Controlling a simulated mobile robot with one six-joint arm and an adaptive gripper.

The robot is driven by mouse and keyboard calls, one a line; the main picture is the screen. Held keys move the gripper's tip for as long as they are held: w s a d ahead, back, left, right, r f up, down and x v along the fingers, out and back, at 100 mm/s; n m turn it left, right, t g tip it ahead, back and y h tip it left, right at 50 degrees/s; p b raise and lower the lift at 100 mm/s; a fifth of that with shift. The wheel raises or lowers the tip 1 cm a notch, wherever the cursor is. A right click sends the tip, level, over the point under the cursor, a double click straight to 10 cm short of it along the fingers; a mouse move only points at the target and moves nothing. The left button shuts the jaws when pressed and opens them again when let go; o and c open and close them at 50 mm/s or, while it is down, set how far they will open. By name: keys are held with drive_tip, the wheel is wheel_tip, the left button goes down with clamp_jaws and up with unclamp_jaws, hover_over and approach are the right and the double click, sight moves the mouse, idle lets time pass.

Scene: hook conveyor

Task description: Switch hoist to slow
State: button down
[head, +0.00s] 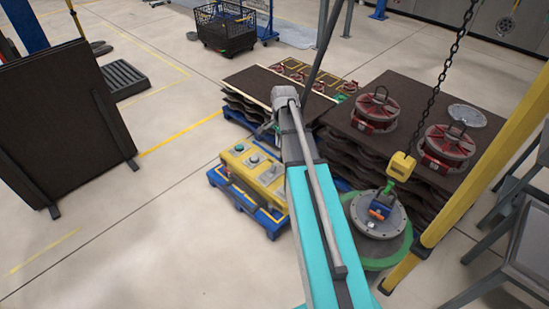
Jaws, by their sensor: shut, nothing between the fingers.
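A yellow control box (240,160) with round knobs or buttons on top stands low on a blue base, left of my arm. I cannot read its switch settings. The hoist chain (436,88) hangs at the right, with a yellow-and-green hook block (401,166) at its lower end. The hook block is just above a round grey lid-like part (378,214) with a blue-and-orange fitting. My teal arm crosses the middle and bends at a grey joint. My gripper's fingers cannot be made out behind the arm; a small dark part shows beside the joint.
Red round units (376,109) sit on a dark stack of sheets (400,85) at the right. A yellow post (480,180) slants at the right. Dark panels (60,120) lean at the left. A black crate (226,28) stands behind. The floor at left front is clear.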

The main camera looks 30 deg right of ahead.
sight(273, 168)
drive_tip(key=shift+f, duration=0.15)
idle(0.4)
drive_tip(key=f+b, duration=0.9)
drive_tip(key=b, duration=0.1)
drive_tip(key=shift+s+a+f, duration=0.1)
drive_tip(key=shift+a+f, duration=0.2)
drive_tip(key=shift+a, duration=0.05)
drive_tip(key=shift+d, duration=0.15)
idle(0.8)
